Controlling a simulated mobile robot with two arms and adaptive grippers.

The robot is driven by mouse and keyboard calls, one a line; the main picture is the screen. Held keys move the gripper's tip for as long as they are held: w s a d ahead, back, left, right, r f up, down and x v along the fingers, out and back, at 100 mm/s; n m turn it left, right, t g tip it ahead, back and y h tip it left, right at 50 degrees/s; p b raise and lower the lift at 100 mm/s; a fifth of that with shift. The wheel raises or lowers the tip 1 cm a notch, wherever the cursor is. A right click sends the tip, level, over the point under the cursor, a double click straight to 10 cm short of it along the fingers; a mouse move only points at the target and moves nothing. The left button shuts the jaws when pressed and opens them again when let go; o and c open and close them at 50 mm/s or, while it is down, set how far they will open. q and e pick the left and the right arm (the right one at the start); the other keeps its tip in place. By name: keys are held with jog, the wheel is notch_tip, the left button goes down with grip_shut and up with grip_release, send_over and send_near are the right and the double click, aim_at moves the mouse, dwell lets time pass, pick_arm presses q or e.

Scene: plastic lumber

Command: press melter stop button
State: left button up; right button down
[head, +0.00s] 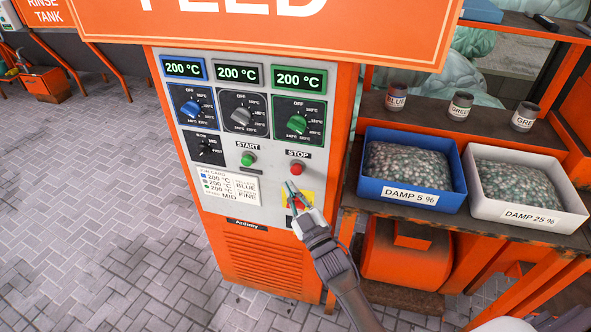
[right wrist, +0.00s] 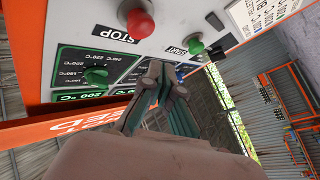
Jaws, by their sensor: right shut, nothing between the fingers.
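The red stop button (head: 296,168) sits under a black STOP label on the white panel of the orange melter cabinet (head: 265,258). In the right wrist view the red button (right wrist: 138,20) is at the top, beside its STOP label. My right gripper (head: 288,186) is shut and empty, with its fingertips just below the stop button in the head view. In the right wrist view the shut fingers (right wrist: 157,72) point toward the panel and look apart from the button. My left gripper is not in view.
A green start button (head: 249,159) is left of the stop button. A yellow plate with a red button (head: 300,201) is partly hidden behind my gripper. A blue bin (head: 413,198) and a white bin (head: 527,215) stand on the shelf at right. Paved floor is open at left.

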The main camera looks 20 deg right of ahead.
jog(key=shift+s+a, duration=0.7)
jog(key=shift+s, duration=0.35)
jog(key=shift+f, duration=0.1)
jog(key=s+f+m+g+h, duration=0.1)
jog(key=s+f+g, duration=0.3)
jog(key=f, duration=0.7)
jog(key=s+d+f+m+g, duration=0.1)
jog(key=s+f+g, duration=0.3)
jog(key=f, duration=0.6)
jog(key=s+f+m+g+h, duration=0.1)
jog(key=s+f+g, duration=0.1)
jog(key=s+f, duration=0.65)
jog(key=s+d+f+g, duration=0.2)
jog(key=s+f+g, duration=0.1)
jog(key=s+f, duration=0.4)
jog(key=s+d+f+m+g+h, duration=0.1)
jog(key=s+f, duration=0.6)
jog(key=s, duration=0.7)
jog(key=s+d+f+m+g, duration=0.1)
jog(key=s+d+f+g, duration=0.2)
jog(key=s+f+g, duration=0.3)
jog(key=s+f, duration=0.1)
jog(key=s, duration=0.4)
jog(key=shift+s, duration=0.25)
